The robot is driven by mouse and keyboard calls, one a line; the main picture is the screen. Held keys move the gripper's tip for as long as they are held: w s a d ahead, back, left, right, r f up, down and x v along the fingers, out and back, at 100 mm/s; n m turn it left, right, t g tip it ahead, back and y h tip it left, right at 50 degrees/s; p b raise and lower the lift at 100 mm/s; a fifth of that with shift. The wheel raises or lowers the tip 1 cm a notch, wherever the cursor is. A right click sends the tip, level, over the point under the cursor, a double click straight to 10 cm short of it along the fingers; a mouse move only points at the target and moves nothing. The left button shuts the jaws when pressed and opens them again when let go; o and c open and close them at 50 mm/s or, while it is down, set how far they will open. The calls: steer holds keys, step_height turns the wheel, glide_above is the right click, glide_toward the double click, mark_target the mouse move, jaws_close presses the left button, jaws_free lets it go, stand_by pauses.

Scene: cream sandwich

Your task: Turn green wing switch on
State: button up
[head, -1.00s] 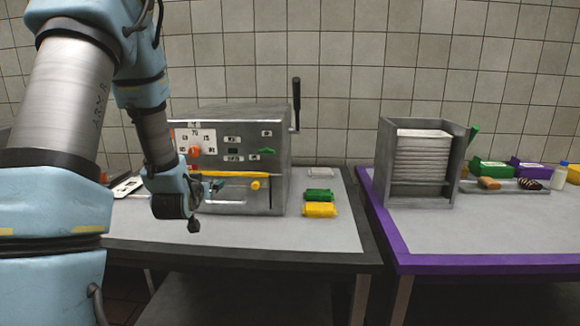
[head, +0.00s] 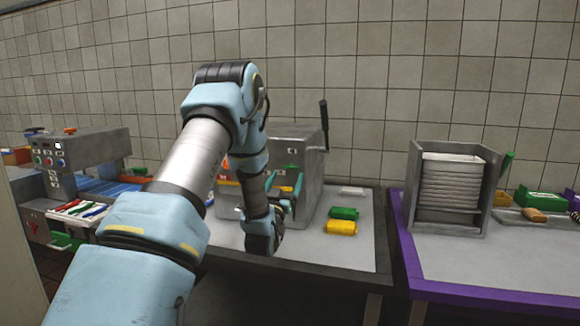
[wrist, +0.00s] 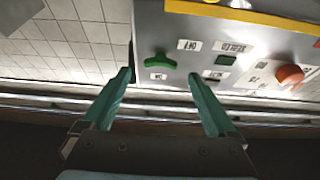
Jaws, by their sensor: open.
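The green wing switch (wrist: 164,61) sits on the grey front panel of the machine in the wrist view, beside small white labels. It also shows small in the head view (head: 291,166). My gripper (wrist: 160,77) is open and empty. Its teal fingers point at the panel, and the switch appears between and just beyond the fingertips. I cannot tell how far the tips are from it, but no contact shows. In the head view my gripper (head: 284,182) is in front of the machine (head: 308,150). My arm hides much of the machine's left part.
An orange-red knob (wrist: 290,74) and a yellow bar (wrist: 245,14) are on the same panel. A black lever (head: 324,122) rises at the machine's right. Green (head: 344,213) and yellow (head: 341,227) packs lie right of it. A grey rack (head: 447,210) stands on the purple-edged table.

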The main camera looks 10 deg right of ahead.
mark_target(291, 167)
steer(key=shift+p+x, duration=0.6)
steer(key=shift+x, duration=1.5)
steer(key=shift+a, duration=0.1)
steer(key=shift+c, duration=0.2)
steer(key=shift+f, duration=0.1)
steer(key=c, duration=1.3)
